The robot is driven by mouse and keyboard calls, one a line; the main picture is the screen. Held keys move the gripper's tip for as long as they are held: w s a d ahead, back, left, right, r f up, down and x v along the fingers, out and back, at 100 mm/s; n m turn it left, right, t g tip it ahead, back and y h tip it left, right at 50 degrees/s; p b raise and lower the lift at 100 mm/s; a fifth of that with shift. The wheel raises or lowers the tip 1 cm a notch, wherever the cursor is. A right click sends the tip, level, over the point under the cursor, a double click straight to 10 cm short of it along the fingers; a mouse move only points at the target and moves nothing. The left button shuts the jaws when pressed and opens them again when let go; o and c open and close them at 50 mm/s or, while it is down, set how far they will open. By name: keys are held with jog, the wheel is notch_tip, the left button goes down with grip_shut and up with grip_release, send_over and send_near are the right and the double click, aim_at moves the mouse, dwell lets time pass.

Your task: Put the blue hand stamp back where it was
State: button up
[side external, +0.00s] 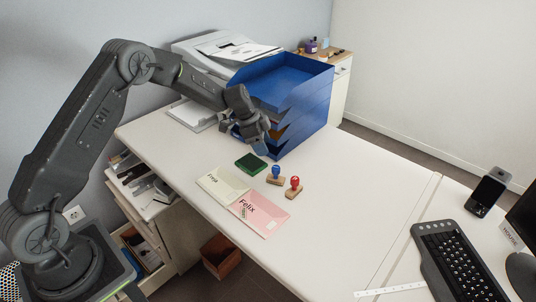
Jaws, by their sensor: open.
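The blue hand stamp (275,173) stands upright on the white desk, its blue knob above a wooden base. A red hand stamp (294,187) stands just to its right and nearer the camera. A green stamp pad (251,163) lies to the left of the blue stamp. My gripper (260,146) is open above the desk, beyond the green pad and in front of the blue letter trays. It is apart from the blue stamp, up and to the left of it. The fingertips are small and partly lost against the trays.
Blue stacked letter trays (305,110) stand behind my gripper, with a printer (226,47) at the back left. A cream card (221,184) and a pink card (259,213) lie in front of the stamps. The desk to the right is clear up to the keyboard (459,262).

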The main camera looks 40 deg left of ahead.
jog(key=s+d+r+n+y, duration=0.1)
jog(key=s+d+r+n, duration=0.15)
jog(key=s+r, duration=0.6)
jog(key=s+d+r+n, duration=0.1)
jog(key=s+d+r, duration=0.3)
jog(key=r, duration=0.8)
jog(key=s+r+n+t+y, duration=0.2)
jog(key=s+n, duration=0.5)
jog(key=s, duration=1.7)
jog(key=shift+s+d+r+t+y, duration=0.2)
jog(key=shift+d+r+t+y, duration=0.15)
jog(key=shift+r, duration=0.25)
